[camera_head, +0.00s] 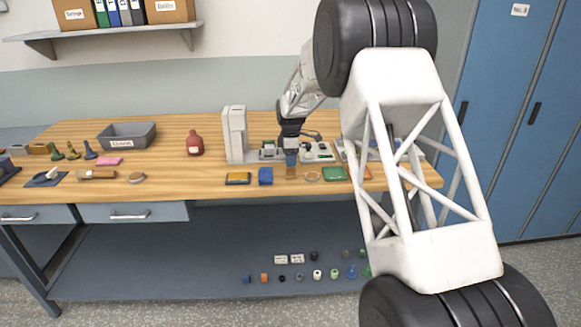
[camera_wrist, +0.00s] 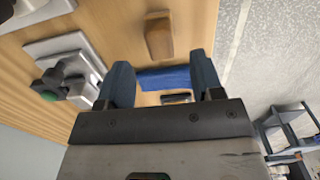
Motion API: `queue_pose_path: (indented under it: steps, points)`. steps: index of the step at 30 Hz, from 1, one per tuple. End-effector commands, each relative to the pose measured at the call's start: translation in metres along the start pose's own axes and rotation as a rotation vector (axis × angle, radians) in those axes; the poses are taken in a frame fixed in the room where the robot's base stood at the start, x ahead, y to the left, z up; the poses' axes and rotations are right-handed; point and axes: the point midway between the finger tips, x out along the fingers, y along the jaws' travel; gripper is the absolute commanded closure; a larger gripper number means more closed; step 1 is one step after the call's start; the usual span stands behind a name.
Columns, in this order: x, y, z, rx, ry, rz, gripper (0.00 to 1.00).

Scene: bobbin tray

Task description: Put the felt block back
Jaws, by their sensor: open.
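My gripper (camera_head: 291,160) is open above the front part of the wooden bench. In the wrist view its two dark blue fingers (camera_wrist: 163,76) stand apart. A small brown block (camera_head: 291,173) shows just below the gripper in the head view; in the wrist view the brown block (camera_wrist: 158,36) lies beyond the fingertips, apart from them. A blue block (camera_head: 265,176) lies left of it near the front edge, and the blue block (camera_wrist: 165,78) shows partly between the fingers in the wrist view. I cannot tell which of the two is felt.
A yellow pad in a dark frame (camera_head: 237,178) lies left of the blue block. A green pad (camera_head: 334,173) lies to the right. A white upright machine (camera_head: 234,135) and grey-white fixtures (camera_head: 318,152) stand behind. A red bottle (camera_head: 195,144) and grey bin (camera_head: 127,137) are farther left.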

Motion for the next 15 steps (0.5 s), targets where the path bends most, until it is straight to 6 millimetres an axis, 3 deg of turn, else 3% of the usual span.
queue_pose_path:
  steps: [6, 15]
  points:
    - [-0.033, 0.0, 0.0, 0.0, 0.0, 0.001, 0.39]
    - [-0.054, 0.0, 0.0, 0.0, 0.0, 0.0, 0.39]
